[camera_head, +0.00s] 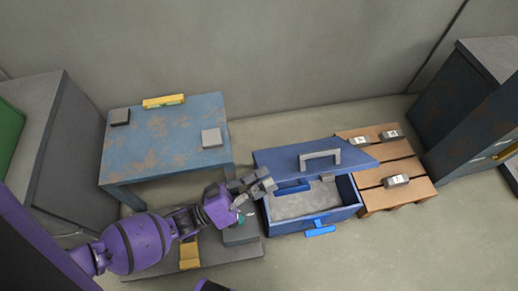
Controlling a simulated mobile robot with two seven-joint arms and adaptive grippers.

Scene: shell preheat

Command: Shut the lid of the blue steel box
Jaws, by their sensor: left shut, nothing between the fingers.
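The blue steel box (308,219) stands on the floor at centre right. Its lid (275,160) is raised at the back and tilted over the rear of the opening, with a grey handle (320,158) on it. The grey inside (305,202) of the box shows below the lid. A bright blue latch (320,231) hangs at its front. My left gripper (266,184) is shut and empty at the box's left side, close to the lid's left edge; I cannot tell whether it touches. My right gripper is not in view.
A worn blue table (165,143) at the left holds a yellow level (164,101) and two grey blocks. A wooden pallet (411,170) with several grey pieces lies right of the box. Dark cabinets (455,100) stand far right. The floor in front of the box is clear.

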